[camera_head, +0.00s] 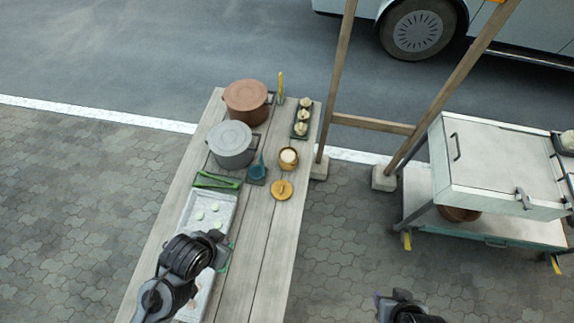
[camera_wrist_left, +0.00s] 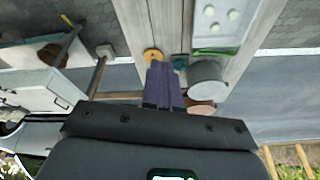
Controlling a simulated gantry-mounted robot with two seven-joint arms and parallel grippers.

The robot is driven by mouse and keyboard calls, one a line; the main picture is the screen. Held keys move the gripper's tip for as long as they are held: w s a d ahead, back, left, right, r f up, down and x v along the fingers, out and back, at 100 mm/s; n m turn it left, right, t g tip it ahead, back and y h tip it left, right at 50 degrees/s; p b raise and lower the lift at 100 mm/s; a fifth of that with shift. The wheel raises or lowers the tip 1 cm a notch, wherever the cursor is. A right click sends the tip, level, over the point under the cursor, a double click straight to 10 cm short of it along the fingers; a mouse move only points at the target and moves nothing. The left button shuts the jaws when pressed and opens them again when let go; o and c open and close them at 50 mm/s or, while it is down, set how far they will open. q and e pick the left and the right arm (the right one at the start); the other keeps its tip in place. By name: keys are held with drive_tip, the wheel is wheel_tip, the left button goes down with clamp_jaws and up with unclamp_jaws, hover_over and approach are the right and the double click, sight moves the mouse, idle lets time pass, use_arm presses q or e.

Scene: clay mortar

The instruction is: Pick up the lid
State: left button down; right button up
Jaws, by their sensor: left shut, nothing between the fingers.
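A small round wooden lid (camera_head: 281,190) with a knob lies on the wooden table, just in front of a small cup-like pot (camera_head: 288,158) with pale contents. The lid also shows in the left wrist view (camera_wrist_left: 153,55), just beyond my fingertips. My left gripper (camera_wrist_left: 162,66) has its purple fingers together and empty, apart from the lid. In the head view my left arm reaches over the white tray, and its fingers are mostly hidden. My right gripper (camera_head: 400,303) is at the bottom edge, away from the table; its fingers are not clear.
A grey lidded pot (camera_head: 232,145) and a brown lidded pot (camera_head: 247,101) stand at the back left. A teal item (camera_head: 257,171), a green item (camera_head: 217,181) and a white tray (camera_head: 186,221) are nearby. Table boards right of the tray are clear.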

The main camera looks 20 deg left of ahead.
use_arm(q)
drive_tip(key=c, duration=1.8)
unclamp_jaws()
drive_tip(key=shift+d, duration=0.15)
drive_tip(key=o, duration=0.7)
drive_tip(key=shift+o, duration=0.2)
drive_tip(key=shift+w, duration=0.1)
